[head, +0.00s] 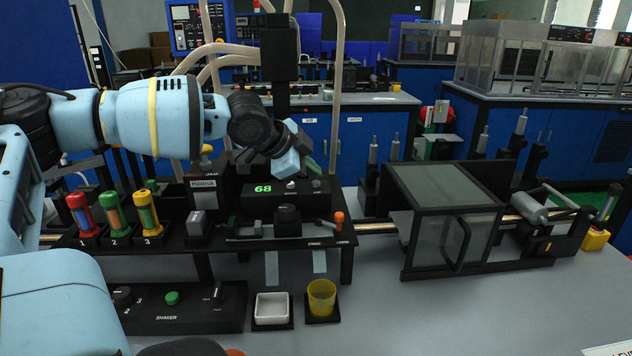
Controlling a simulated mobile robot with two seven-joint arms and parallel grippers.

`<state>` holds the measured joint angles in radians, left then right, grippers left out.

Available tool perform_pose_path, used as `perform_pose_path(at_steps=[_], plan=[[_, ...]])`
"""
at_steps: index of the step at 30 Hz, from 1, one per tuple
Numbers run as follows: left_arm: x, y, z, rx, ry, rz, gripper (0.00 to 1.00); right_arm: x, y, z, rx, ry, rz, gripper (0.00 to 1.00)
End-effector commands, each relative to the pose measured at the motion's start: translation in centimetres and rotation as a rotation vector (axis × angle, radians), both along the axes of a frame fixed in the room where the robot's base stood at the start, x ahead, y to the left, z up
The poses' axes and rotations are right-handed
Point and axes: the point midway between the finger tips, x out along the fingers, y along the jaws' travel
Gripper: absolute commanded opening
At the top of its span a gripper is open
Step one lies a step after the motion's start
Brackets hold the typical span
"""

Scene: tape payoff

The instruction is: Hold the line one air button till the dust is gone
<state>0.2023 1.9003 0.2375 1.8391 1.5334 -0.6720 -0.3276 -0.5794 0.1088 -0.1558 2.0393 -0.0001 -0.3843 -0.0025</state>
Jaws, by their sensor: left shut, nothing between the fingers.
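My left gripper (296,165) reaches in from the left, pointing down and right above the black box with the green "68" display (263,189). Its fingers are shut and nothing shows between them. A small pale knob or button (291,184) sits on that box just below the fingertips; I cannot tell whether they touch it. I cannot make out which control is the line one air button. No dust can be made out at this distance.
Red, green and yellow cylinders (146,214) stand at left. A shaker panel (180,307), white dish (272,309) and yellow cup (321,298) are in front. A clear-sided enclosure (452,235) stands at right.

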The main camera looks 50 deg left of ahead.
Motion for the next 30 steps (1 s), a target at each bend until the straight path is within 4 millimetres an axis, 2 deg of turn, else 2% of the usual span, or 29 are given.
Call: perform_pose_path(at_steps=[30], plan=[[-0.01,0.01,-0.87,0.000,0.001,0.000,0.00,0.68,0.01,-0.12,0.000,-0.012,0.000,0.36]])
